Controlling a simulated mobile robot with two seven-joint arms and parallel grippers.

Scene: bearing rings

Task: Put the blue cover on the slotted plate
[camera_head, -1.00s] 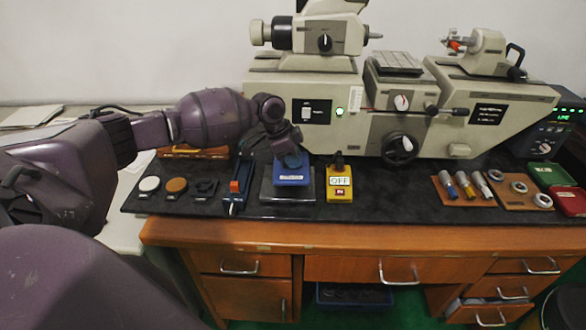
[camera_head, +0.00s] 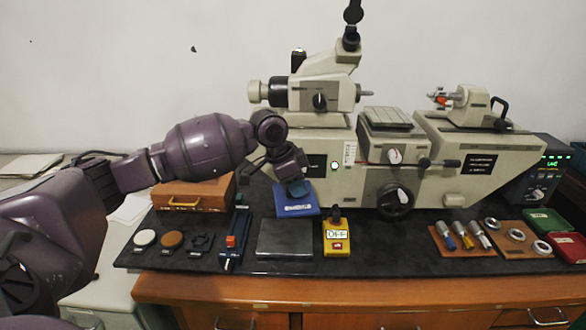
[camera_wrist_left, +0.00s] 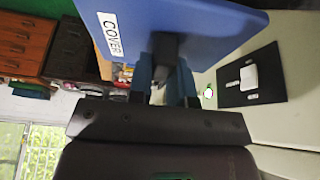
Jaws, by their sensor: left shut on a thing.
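My left gripper (camera_head: 296,186) is shut on the blue cover (camera_head: 297,207) and holds it up in front of the grey machine. In the left wrist view the cover (camera_wrist_left: 200,24) is a flat blue panel with a white "COVER" label, gripped by a dark knob between the fingers (camera_wrist_left: 165,72). A flat dark grey plate (camera_head: 285,240) lies on the black mat, below and in front of the cover and apart from it. No slots can be made out on it at this size. My right gripper is not in view.
A blue-and-red device (camera_head: 232,240) stands left of the plate, and a yellow "OFF" box (camera_head: 337,238) close on its right. Behind is the large grey machine (camera_head: 440,150). Several small discs lie at left. The mat (camera_head: 390,262) is clear between the yellow box and the tool holder (camera_head: 465,239).

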